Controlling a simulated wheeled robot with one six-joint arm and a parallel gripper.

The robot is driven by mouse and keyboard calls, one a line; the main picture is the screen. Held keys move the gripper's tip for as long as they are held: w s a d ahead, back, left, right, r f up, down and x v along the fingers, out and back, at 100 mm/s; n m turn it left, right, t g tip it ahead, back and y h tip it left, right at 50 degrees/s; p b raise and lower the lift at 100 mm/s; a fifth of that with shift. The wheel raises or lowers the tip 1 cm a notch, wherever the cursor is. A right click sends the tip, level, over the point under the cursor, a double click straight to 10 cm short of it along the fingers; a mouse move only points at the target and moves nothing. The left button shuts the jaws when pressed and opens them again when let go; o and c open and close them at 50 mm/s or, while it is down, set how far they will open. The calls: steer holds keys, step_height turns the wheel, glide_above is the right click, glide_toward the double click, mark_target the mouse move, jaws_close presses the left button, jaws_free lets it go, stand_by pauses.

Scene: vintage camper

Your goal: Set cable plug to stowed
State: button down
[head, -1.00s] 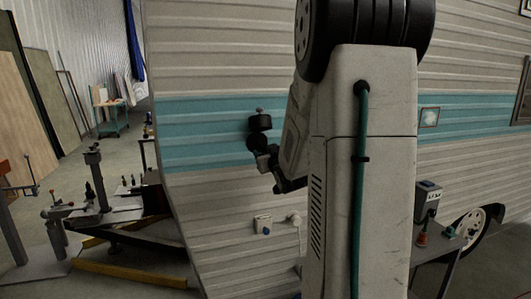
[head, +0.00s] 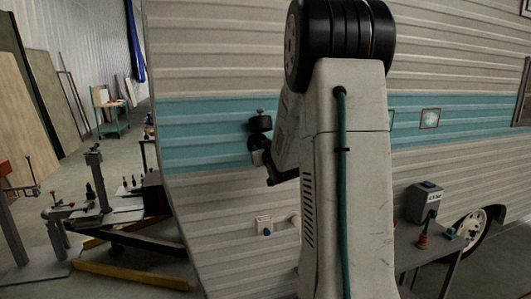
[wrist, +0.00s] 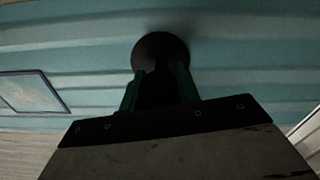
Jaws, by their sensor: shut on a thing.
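In the wrist view my gripper (wrist: 160,80) is shut on a dark round piece (wrist: 160,48), which I take to be the cable plug. Its details are lost in shadow. The camper's teal band lies behind it; I cannot tell whether the piece touches the wall. A pale round fitting (head: 295,221) is partly hidden by my arm.
A table (head: 411,257) at right holds a grey labelled box (head: 424,202), an orange-and-dark item (head: 422,240) and a small teal item (head: 450,234). A framed panel (head: 430,118) is on the camper wall. The trailer hitch with yellow bars (head: 130,268) fills the lower left.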

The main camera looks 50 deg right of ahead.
steer(key=shift+w+d, duration=0.35)
steer(key=shift+w, duration=0.25)
steer(key=c, duration=1)
jaws_free()
steer(key=shift+v, duration=3.9)
